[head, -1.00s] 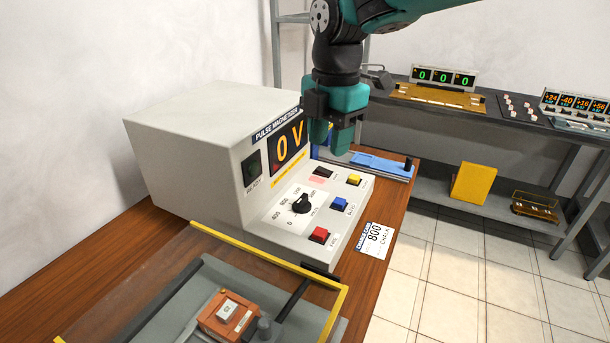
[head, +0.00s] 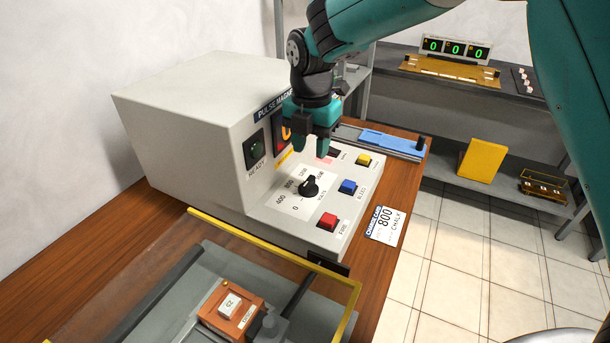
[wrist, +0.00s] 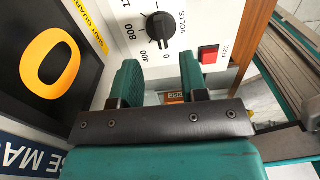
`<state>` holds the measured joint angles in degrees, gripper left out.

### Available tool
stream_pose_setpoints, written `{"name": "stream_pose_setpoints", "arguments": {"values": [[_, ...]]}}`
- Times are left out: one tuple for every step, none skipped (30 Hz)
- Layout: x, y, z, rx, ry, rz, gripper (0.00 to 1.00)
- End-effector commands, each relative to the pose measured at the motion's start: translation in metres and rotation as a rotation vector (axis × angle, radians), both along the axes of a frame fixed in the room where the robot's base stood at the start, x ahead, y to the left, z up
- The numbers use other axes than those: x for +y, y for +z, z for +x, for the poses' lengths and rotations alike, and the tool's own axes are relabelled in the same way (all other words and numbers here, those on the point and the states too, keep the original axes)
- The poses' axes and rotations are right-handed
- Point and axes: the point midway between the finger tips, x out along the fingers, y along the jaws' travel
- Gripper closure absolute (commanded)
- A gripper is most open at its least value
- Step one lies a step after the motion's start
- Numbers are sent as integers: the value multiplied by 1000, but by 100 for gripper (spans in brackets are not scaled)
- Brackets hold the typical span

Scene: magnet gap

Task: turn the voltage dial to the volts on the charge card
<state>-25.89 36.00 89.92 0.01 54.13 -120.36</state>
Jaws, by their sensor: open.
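The black voltage dial (head: 309,186) sits on the sloped panel of the pulse magnetizer (head: 190,120). The dial also shows in the wrist view (wrist: 160,27). My gripper (head: 310,148) is open and empty, above the panel behind the dial, in front of the display. In the wrist view my fingers (wrist: 160,80) are apart, with the dial beyond them.
A red button (head: 328,220), a blue button (head: 348,187) and a yellow button (head: 364,160) stand close right of the dial. A yellow-edged clear guard (head: 270,246) covers the fixture in front. The green ready lamp (head: 254,150) is dark. Tiled floor lies right.

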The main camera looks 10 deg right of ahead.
Motion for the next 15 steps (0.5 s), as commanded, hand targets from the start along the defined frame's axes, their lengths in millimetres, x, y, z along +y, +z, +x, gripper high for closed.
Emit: {"name": "stream_pose_setpoints", "arguments": {"values": [[0,-12,0,4,0,-2,60],[0,-19,0,4,0,-2,60],[0,-28,-1,5,0,-2,60],[0,-34,-1,3,0,-1,60],[0,-40,-1,4,0,-2,60],[1,-47,0,3,1,-1,60],[1,-52,-1,3,1,-1,60],[1,-57,-1,2,1,-1,60],[1,-63,-1,2,2,-1,60],[1,-66,0,2,2,-1,60],[2,-70,0,1,2,0,60],[2,-73,0,1,2,0,60],[2,-76,-1,1,2,0,60],[2,-77,-1,1,3,0,60],[2,-79,-1,0,3,0,60]]}}
